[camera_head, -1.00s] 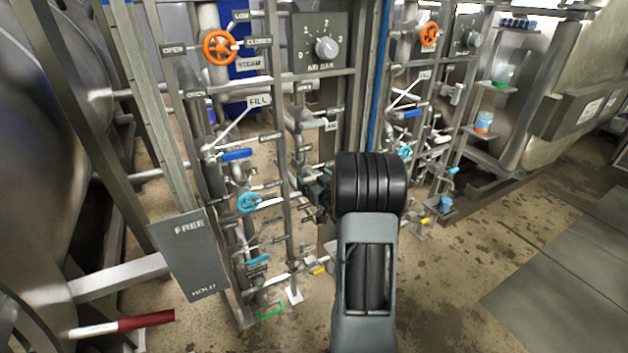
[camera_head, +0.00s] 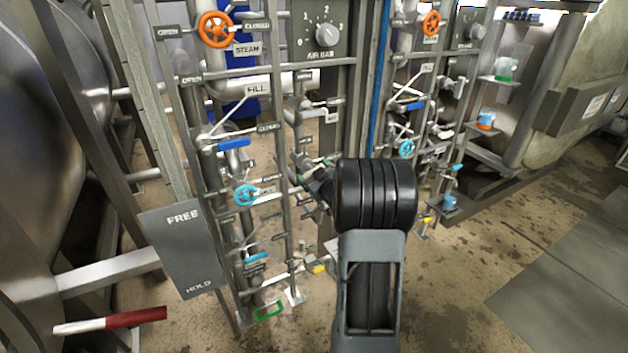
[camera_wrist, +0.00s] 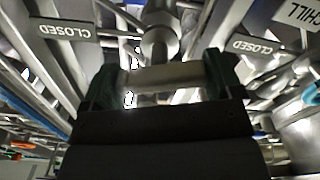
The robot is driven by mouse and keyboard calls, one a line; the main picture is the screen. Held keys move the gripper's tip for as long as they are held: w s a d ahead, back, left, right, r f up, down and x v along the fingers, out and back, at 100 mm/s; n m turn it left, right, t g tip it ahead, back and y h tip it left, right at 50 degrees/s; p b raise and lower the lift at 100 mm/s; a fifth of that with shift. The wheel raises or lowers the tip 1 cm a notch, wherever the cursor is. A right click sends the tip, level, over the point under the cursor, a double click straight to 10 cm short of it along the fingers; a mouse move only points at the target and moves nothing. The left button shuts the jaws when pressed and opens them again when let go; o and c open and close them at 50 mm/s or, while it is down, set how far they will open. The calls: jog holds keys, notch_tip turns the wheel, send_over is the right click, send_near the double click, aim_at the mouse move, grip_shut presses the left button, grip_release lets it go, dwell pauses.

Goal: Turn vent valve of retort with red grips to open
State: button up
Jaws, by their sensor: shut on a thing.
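My gripper (camera_head: 312,182) is in front of the pipework of the left valve panel, partly hidden by my own arm. In the wrist view my gripper (camera_wrist: 162,80) has its dark green fingers on both sides of a pale grey bar handle (camera_wrist: 165,76) and is shut on it. The bar lies crosswise below a round metal stem (camera_wrist: 159,42). CLOSED labels (camera_wrist: 68,31) stand left and right of the stem. No VENT label is legible. A lever with a red grip (camera_head: 136,318) and white end sticks out at lower left, beside the big steel vessel (camera_head: 60,150).
The left panel carries an orange STEAM wheel (camera_head: 215,30), a blue lever (camera_head: 234,144), a light blue wheel (camera_head: 245,195) and an AIR BAR dial (camera_head: 327,34). A FREE/HOLD plate (camera_head: 185,250) stands at front left. A second panel is right. Floor (camera_head: 460,290) is clear at lower right.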

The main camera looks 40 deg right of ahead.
jog(key=shift+f+n+b, duration=0.1)
jog(key=shift+n+b, duration=0.65)
jog(key=shift+n, duration=0.15)
jog(key=o, duration=0.7)
jog(key=shift+a, duration=0.1)
jog(key=shift+o, duration=0.2)
jog(key=shift+s, duration=0.1)
jog(key=s+a+p, duration=0.2)
jog(key=s, duration=1.1)
jog(key=shift+s, duration=0.25)
